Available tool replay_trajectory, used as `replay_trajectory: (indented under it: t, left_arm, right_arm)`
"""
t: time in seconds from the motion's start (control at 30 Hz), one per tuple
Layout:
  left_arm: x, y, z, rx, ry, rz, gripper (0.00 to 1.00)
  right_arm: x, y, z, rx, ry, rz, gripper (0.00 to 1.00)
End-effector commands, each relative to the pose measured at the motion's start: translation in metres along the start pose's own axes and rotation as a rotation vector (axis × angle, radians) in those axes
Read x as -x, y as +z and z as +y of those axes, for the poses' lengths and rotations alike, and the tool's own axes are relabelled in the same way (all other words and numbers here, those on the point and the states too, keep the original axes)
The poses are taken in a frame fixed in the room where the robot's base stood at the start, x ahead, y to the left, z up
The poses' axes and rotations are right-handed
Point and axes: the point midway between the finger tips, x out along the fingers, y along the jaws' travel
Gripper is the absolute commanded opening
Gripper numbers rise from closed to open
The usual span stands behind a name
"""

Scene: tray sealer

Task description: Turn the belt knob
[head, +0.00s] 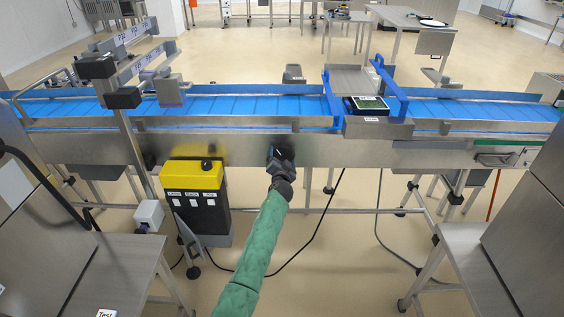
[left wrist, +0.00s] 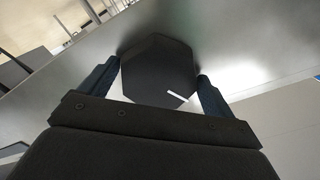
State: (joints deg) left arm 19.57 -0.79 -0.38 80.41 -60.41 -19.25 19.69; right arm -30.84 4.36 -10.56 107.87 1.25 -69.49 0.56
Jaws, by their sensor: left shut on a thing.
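The belt knob (left wrist: 160,66) is a dark, many-sided knob with a short white mark, on the steel front panel of the conveyor. In the left wrist view it sits between the two fingers of my left gripper (left wrist: 158,84), which is shut on it. In the head view my left gripper (head: 281,158) reaches up to the panel at the end of the green-sleeved arm and hides most of the knob. My right gripper does not show in either view.
The blue conveyor belt (head: 235,106) runs across behind the steel panel (head: 350,153). Steel tables stand at the lower left (head: 120,262) and lower right (head: 462,245). A blue-railed frame holds a tray (head: 370,103).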

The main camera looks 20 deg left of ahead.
Motion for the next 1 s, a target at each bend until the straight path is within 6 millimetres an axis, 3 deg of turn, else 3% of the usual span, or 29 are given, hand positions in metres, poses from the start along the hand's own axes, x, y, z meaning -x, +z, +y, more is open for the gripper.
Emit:
replay_trajectory:
  t: [0.3, 0.53, 0.77, 1.0]
  left_arm:
    - [0.0, 0.001, -0.001, -0.302, 0.001, 0.0, 0.66]
    - [0.0, 0.0, -0.003, -0.52, 0.001, 0.0, 0.66]
    - [0.0, -0.002, -0.004, -0.739, 0.001, 0.001, 0.66]
    - [0.0, -0.003, -0.005, -0.951, 0.001, 0.0, 0.66]
  right_arm:
    - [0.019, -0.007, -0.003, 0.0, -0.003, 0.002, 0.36]
    - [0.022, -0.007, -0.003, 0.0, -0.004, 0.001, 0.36]
    - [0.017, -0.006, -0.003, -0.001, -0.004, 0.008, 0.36]
    - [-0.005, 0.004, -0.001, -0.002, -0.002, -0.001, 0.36]
